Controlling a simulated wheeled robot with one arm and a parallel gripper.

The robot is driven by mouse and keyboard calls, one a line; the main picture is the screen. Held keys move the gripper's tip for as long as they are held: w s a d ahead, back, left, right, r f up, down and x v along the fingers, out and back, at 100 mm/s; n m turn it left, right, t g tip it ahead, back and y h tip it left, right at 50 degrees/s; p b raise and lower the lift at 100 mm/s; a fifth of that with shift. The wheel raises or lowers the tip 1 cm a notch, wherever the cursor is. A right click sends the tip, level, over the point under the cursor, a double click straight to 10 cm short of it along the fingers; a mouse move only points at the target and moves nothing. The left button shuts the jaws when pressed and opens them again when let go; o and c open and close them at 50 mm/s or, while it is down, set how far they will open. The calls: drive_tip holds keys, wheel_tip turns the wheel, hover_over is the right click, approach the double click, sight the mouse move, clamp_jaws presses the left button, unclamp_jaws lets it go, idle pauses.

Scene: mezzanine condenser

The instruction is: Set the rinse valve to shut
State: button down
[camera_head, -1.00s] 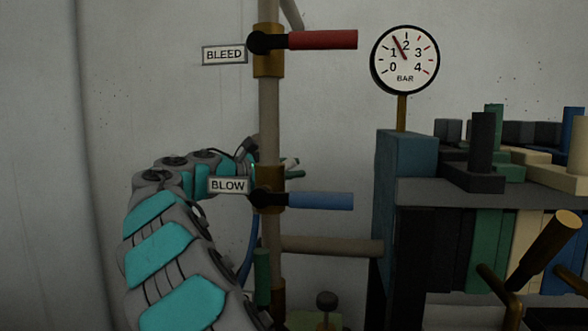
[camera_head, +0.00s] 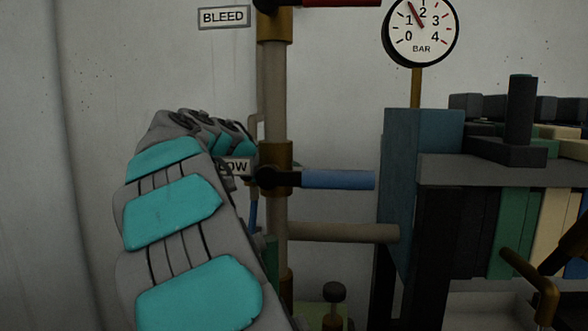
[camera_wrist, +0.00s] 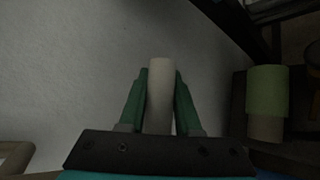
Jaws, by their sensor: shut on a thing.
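My gripper (camera_wrist: 161,78) shows in the wrist view, with its two green fingers shut on a pale, round bar-like handle (camera_wrist: 160,98). I cannot tell from its look whether this is the rinse valve's handle; no rinse label shows. The blow valve's blue lever (camera_head: 338,180) points right, level, from the pipe. The bleed valve's red lever (camera_head: 340,2) also points right, cut by the top edge.
The upright pipe (camera_head: 272,90) stands beside my arm. A pressure gauge (camera_head: 421,30) reads between 1 and 2 bar. A blue-grey block and rack (camera_head: 410,150) fill the right. A green-and-tan cylinder (camera_wrist: 267,95) is right of my gripper in the wrist view.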

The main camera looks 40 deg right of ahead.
drive_tip(key=shift+f+y, duration=0.3)
drive_tip(key=shift+f, duration=0.25)
drive_tip(key=c, duration=0.6)
unclamp_jaws()
drive_tip(key=shift+a, duration=0.15)
drive_tip(key=v, duration=0.7)
drive_tip(key=shift+a+r, duration=0.2)
drive_tip(key=shift+a, duration=0.05)
drive_tip(key=shift+a, duration=0.1)
